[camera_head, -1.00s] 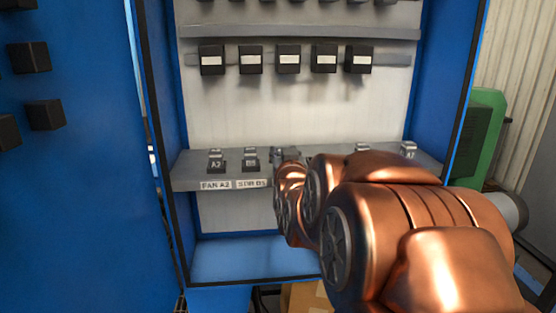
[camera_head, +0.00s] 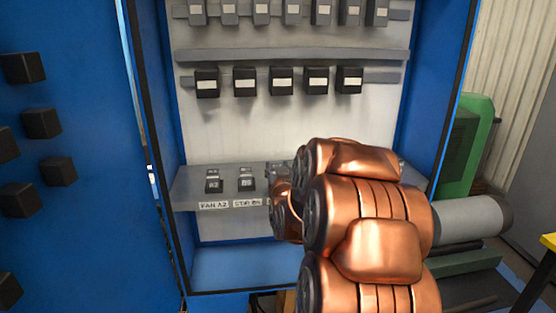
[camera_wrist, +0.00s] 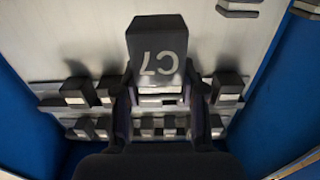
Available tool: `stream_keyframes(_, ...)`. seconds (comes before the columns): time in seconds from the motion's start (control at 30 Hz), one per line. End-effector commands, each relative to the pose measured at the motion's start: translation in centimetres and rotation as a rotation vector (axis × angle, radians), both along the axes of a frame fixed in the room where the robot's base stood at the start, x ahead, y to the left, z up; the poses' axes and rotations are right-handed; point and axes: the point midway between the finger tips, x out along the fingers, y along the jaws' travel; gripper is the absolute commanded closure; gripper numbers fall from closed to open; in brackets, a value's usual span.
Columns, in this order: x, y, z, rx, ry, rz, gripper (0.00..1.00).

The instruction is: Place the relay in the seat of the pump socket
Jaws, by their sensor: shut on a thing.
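My gripper (camera_wrist: 160,98) is shut on a dark grey relay (camera_wrist: 157,50) marked C7, seen upside down in the wrist view. The relay sticks out beyond the fingers, with cabinet wall behind it. In the head view my copper arm reaches in front of the cabinet shelf (camera_head: 185,187) and hides most of the gripper and the held relay. Two units sit on the shelf at left, one (camera_head: 214,181) above the label FAN A2 (camera_head: 214,204) and one (camera_head: 246,179) above a STIR label (camera_head: 247,202). No pump label is readable; that part of the shelf is behind my arm.
A row of black boxes with white labels (camera_head: 281,82) hangs on the back wall, with grey breakers (camera_head: 292,12) above. Blue cabinet walls (camera_head: 432,100) stand at both sides. A green machine (camera_head: 470,140) stands outside at right.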

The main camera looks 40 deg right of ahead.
Motion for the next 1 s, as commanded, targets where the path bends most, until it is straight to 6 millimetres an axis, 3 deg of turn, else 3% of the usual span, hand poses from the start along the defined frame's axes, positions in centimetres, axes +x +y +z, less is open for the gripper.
stream_keyframes(0.6, 4.5, -4.6, -0.6, 0.001, 0.001, 0.0, 0.96)
stream_keyframes(1.0, 5.8, -5.9, -0.7, -0.001, -0.001, -0.001, 0.96)
